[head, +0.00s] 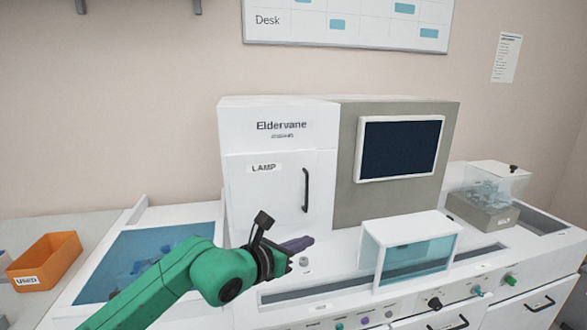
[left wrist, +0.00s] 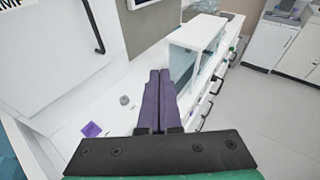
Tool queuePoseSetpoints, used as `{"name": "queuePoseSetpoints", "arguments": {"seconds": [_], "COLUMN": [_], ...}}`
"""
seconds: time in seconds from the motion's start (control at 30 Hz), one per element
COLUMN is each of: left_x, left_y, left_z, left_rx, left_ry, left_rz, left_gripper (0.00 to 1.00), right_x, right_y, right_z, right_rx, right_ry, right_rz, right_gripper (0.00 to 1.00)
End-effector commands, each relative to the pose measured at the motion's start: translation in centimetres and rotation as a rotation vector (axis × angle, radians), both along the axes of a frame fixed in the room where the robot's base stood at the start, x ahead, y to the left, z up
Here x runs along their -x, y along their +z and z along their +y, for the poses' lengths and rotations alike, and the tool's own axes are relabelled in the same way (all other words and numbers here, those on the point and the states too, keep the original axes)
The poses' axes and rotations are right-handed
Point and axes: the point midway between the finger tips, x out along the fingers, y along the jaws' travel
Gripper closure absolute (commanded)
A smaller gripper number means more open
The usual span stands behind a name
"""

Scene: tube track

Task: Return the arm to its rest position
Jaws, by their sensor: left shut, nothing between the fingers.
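My left arm (head: 190,280) is green and comes in from the lower left in the head view. My left gripper (head: 306,242) has purple fingers that are shut with nothing between them. It is over the white counter in front of the machine's lamp door (head: 270,195). In the left wrist view the two fingers (left wrist: 157,78) lie side by side, pointing forward along the counter. They are left of a white box with a clear blue front (left wrist: 185,62). My right gripper shows in neither view.
A white machine (head: 232,125) with a dark screen (head: 400,148) stands behind the arm. The clear-fronted box (head: 412,228) is on the counter to the right. An orange bin (head: 45,262) is at far left. A grey knob (left wrist: 124,99) and a purple piece (left wrist: 92,129) are near the fingers.

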Motion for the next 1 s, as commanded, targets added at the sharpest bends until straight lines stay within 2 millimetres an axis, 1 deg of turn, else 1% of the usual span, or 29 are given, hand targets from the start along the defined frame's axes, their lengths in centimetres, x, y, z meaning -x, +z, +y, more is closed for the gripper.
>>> {"name": "queuePoseSetpoints", "arguments": {"seconds": [0.03, 0.17, 0.27, 0.33, 0.37, 0.4, 0.47, 0.5, 0.53, 0.57, 0.6, 0.67, 0.7, 0.77, 0.8, 0.87, 0.9, 0.97, 1.0], "left_x": [0.8, 3.0, 5.1, 6.5, 7.0, 7.5, 7.9, 7.7, 7.5, 7.0, 6.4, 5.4, 4.9, 4.7, 5.0, 6.2, 7.3, 9.2, 10.7], "left_y": [0.4, 2.3, 4.6, 6.9, 8.0, 9.5, 11.5, 12.5, 12.9, 13.0, 12.6, 10.6, 8.4, 4.2, 1.0, -3.9, -7.1, -11.3, -13.8], "left_z": [-0.9, -2.9, -4.1, -4.2, -3.9, -3.2, -1.1, 0.9, 2.6, 4.6, 7.5, 12.1, 15.1, 19.1, 21.2, 23.8, 24.9, 26.0, 26.5], "left_rx": [0.054, 0.232, 0.428, 0.612, 0.705, 0.839, 1.057, 1.211, 1.327, 1.444, 1.599, 1.824, 1.961, 2.136, 2.231, 2.343, 2.397, 2.448, 2.466], "left_ry": [-0.025, -0.094, -0.145, -0.171, -0.177, -0.175, -0.151, -0.117, -0.080, -0.034, 0.042, 0.192, 0.314, 0.513, 0.654, 0.876, 1.022, 1.225, 1.349], "left_rz": [0.008, 0.030, 0.056, 0.084, 0.098, 0.121, 0.158, 0.187, 0.210, 0.235, 0.271, 0.331, 0.374, 0.440, 0.486, 0.555, 0.601, 0.669, 0.711], "left_gripper": [1.00, 1.00, 1.00, 1.00, 1.00, 1.00, 1.00, 1.00, 1.00, 1.00, 1.00, 1.00, 1.00, 1.00, 1.00, 1.00, 1.00, 1.00, 1.00], "right_x": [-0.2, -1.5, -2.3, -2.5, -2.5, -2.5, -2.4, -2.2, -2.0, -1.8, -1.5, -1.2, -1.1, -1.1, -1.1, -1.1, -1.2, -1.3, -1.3], "right_y": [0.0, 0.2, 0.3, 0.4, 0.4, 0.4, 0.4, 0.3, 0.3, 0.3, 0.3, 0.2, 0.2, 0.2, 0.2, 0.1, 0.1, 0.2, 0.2], "right_z": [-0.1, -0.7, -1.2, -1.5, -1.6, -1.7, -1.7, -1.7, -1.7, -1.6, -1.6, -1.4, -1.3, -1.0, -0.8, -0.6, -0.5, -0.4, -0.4], "right_rx": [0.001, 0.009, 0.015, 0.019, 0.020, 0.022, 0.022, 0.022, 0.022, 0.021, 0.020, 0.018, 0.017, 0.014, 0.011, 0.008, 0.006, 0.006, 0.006], "right_ry": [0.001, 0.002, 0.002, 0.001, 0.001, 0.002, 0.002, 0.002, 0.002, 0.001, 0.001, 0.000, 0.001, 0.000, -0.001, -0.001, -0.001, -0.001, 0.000], "right_rz": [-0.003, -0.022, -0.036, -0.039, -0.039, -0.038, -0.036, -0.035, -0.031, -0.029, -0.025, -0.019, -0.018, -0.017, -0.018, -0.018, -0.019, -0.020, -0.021], "right_gripper": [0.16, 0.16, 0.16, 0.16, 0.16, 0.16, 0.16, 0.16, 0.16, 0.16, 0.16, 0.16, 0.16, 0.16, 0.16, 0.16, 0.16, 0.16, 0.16]}}
